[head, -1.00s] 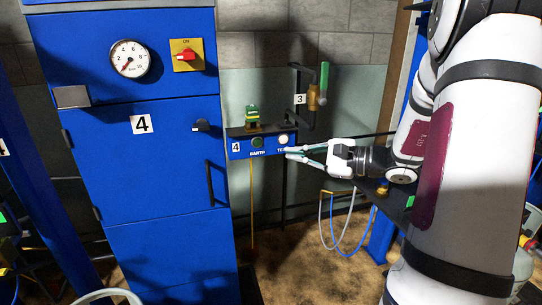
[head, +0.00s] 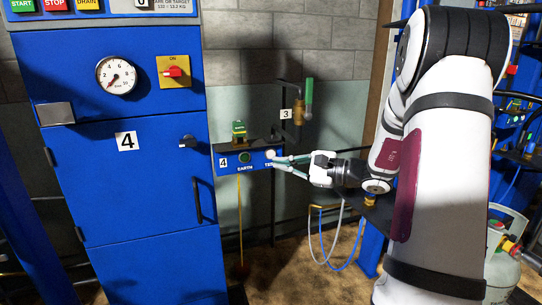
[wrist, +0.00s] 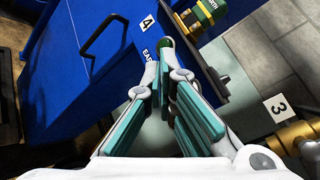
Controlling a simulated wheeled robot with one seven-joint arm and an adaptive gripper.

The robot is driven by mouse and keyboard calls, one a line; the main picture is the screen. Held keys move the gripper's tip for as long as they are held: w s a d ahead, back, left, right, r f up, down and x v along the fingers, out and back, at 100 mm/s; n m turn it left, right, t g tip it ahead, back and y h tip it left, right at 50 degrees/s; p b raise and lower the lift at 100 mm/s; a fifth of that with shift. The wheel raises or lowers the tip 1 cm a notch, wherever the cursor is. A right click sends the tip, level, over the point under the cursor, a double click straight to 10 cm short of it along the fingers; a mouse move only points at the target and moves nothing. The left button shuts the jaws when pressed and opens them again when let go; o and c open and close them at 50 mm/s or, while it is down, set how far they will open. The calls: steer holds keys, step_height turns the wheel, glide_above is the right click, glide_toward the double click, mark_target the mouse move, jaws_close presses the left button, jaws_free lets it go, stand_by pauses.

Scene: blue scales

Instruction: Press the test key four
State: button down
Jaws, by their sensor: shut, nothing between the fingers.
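A small blue box marked 4 (head: 232,162) stands out beside the tall blue cabinet. It bears a dark green EARTH key (head: 244,157) and a pale round TEST key (head: 270,154). My gripper (head: 269,162) is shut and empty, with its fingertips right by the TEST key, just below it in the head view. I cannot tell whether they touch it. In the wrist view my gripper (wrist: 173,73) points at the box, and the green EARTH key (wrist: 167,42) shows just beyond the tips. The TEST key is hidden there by the fingers.
The blue cabinet (head: 150,205) has a dial gauge (head: 116,76), a red switch (head: 173,72) and a black handle. A green-and-brass fitting (head: 239,130) sits on the box top. A valve with a green lever (head: 308,97) and hoses (head: 335,250) are near.

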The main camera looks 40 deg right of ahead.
steer(key=shift+w+d, duration=0.2)
steer(key=shift+w, duration=0.55)
steer(key=shift+w+d, duration=0.2)
steer(key=shift+w, duration=0.5)
steer(key=shift+w+d, duration=0.2)
steer(key=shift+w, duration=0.55)
steer(key=shift+w, duration=0.1)
steer(key=shift+w+d, duration=0.15)
steer(key=shift+w, duration=0.15)
steer(key=shift+w+d, duration=0.1)
steer(key=shift+w, duration=0.3)
stand_by(0.3)
steer(key=shift+s, duration=0.1)
steer(key=shift+s+a, duration=0.2)
steer(key=shift+s, duration=0.5)
steer(key=s, duration=0.2)
steer(key=s+a, duration=0.1)
steer(key=s, duration=0.1)
steer(key=shift+s+a, duration=0.2)
steer(key=shift+s, duration=0.2)
